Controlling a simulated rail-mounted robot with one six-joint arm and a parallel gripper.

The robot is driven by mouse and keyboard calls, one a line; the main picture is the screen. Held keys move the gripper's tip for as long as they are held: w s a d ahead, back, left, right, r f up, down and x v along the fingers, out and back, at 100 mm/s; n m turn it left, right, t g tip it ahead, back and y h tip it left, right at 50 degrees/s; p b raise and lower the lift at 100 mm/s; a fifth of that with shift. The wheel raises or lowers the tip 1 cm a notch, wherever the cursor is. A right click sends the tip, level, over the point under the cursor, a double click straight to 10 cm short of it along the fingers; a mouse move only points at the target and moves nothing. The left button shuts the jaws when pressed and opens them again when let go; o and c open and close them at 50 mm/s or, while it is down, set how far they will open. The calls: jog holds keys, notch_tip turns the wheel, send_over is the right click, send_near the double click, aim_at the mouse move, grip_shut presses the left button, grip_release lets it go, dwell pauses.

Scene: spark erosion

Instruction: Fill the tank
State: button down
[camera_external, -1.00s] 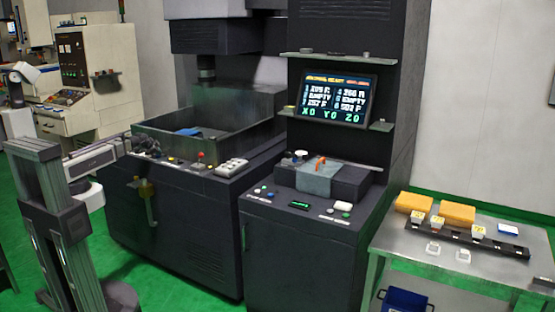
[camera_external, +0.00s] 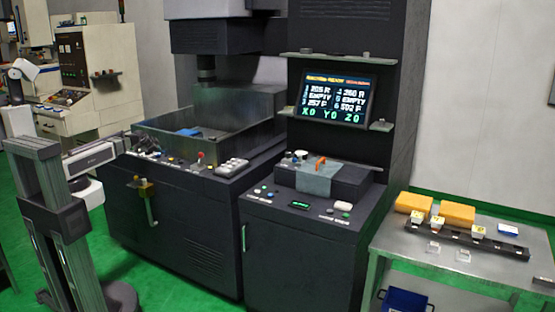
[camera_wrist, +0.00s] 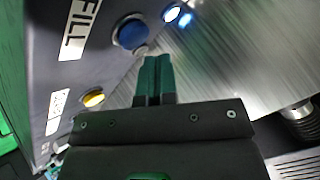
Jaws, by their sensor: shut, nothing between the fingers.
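My gripper (camera_wrist: 153,80) is shut and empty in the wrist view. Its green fingertips are close to a round blue button (camera_wrist: 132,32), beside the white FILL label (camera_wrist: 80,28). A small pale round part (camera_wrist: 141,51) lies just beyond the tips; I cannot tell whether they touch it. A lit bluish-white lamp (camera_wrist: 171,14) glows past the blue button. The metal tank (camera_external: 165,137) sits on the machine in the external view, with a blue item (camera_external: 188,132) inside. Its liquid level cannot be made out. In the external view my fingertips are too small to make out.
A yellow button (camera_wrist: 93,98) lies left of my fingers. Other controls, including a red knob (camera_external: 201,155), line the machine's front ledge. A control console with a screen (camera_external: 337,97) stands to the right, then a metal table (camera_external: 400,254) with orange blocks (camera_external: 457,214).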

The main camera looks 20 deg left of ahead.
notch_tip(320, 180, up, 5)
jog(key=p, duration=0.5)
jog(key=shift+r, duration=0.1)
dwell(0.7)
jog(key=shift+s+f+n, duration=0.15)
jog(key=shift+f+n, duration=0.1)
jog(key=shift+n, duration=0.05)
jog(key=s+f+n+g, duration=0.2)
jog(key=s+n+g, duration=0.2)
jog(key=s, duration=0.5)
jog(key=s+f+n+g, duration=0.3)
jog(key=s+n+g, duration=0.1)
jog(key=s, duration=0.6)
jog(key=shift+s+a+g, duration=0.25)
jog(key=shift+s+g, duration=0.05)
jog(key=shift+g, duration=0.3)
dwell(3.8)
